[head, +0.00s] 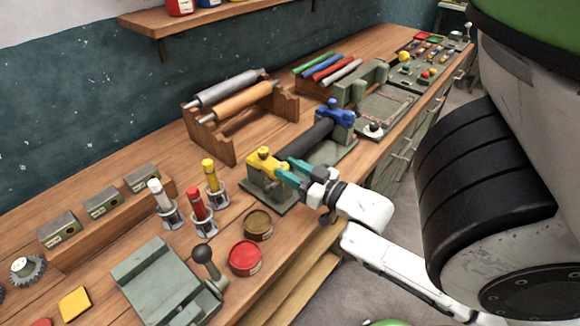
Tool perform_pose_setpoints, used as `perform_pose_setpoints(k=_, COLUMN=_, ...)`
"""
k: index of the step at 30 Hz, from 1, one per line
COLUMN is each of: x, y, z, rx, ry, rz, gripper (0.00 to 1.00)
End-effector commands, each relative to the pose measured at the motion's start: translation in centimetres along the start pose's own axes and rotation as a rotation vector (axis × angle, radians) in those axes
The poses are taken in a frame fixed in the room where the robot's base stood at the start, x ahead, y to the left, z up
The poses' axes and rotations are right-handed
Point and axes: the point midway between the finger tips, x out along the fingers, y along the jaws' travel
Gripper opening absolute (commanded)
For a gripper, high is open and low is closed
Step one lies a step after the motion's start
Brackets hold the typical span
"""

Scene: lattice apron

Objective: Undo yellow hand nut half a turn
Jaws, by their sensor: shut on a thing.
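The yellow hand nut (264,159) sits on top of the near grey-green bearing block of a roller device with a dark roller (305,144). A blue hand nut (341,115) sits on the far block. My gripper (286,170) has teal fingers and comes in from the right at the height of the yellow nut. Its fingers are shut on the nut's right side. The fingers hide part of the nut and the block's right side. The exact contact is small in this view.
Left of the device stand red (199,204), white (161,197) and yellow (211,176) capped tubes in holders. A brown tin (258,225) and a red tin (245,258) stand nearer. A rack (212,140) with grey and orange rollers stands behind. The bench's front edge runs below my arm.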

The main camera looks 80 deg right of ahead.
Motion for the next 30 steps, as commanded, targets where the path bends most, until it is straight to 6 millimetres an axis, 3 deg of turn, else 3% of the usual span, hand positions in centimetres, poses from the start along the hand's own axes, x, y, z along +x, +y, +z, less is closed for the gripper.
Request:
perform_pose_setpoints(k=13, x=0.04, y=0.34, z=0.00, rx=-0.002, ry=0.000, rz=-0.154, gripper=0.06)
perform_pose_setpoints(k=30, x=0.04, y=0.41, z=-0.01, rx=0.000, ry=0.002, rz=-0.179, gripper=0.06)
